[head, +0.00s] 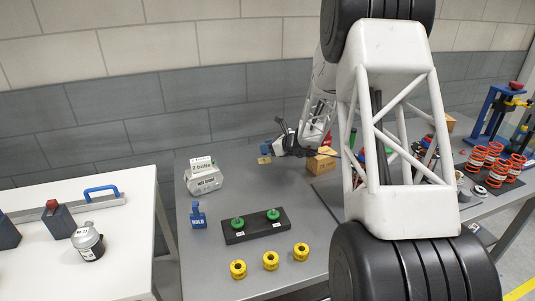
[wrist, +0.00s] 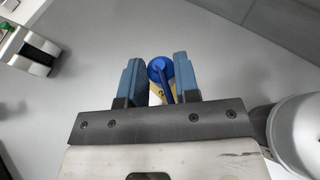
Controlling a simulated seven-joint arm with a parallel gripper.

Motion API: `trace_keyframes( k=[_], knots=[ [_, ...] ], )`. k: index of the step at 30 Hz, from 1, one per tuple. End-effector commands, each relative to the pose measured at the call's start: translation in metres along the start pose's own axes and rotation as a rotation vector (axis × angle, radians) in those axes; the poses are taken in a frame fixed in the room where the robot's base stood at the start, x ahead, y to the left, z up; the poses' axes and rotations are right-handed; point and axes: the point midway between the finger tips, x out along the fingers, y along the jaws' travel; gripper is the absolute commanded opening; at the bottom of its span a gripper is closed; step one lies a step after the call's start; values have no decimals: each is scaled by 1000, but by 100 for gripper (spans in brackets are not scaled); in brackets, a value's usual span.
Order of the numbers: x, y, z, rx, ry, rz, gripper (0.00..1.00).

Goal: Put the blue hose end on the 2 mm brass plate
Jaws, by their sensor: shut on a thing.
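My gripper (head: 268,150) is low over the grey table, pointing left in the head view. In the wrist view its two blue fingers (wrist: 159,75) are shut on the blue hose end (wrist: 160,68), which shows as a round blue top with a darker blue length running toward the palm. A small yellow brass plate (head: 264,160) lies on the table just below the fingertips in the head view. A yellow piece with a partly hidden dark mark (wrist: 155,93), seemingly this plate, shows behind the hose end in the wrist view. I cannot tell whether they touch.
A labelled pale container (head: 204,181) stands left of the gripper. A dark block with green knobs (head: 256,226), a blue stand (head: 198,217) and yellow rings (head: 271,260) are in front. A cardboard box (head: 321,163) is close on the right.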

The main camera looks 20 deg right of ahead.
Motion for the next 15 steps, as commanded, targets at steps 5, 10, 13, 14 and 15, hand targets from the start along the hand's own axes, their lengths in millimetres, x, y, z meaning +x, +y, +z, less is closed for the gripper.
trace_keyframes(
  k=[5,10,13,14,15],
  knots=[
    [7,0,-18,3,1,0,5],
    [11,0,-27,0,0,0,5],
    [11,0,-28,0,0,0,5],
    [11,0,-28,0,0,0,5],
    [11,0,-28,0,0,0,5]
  ],
)
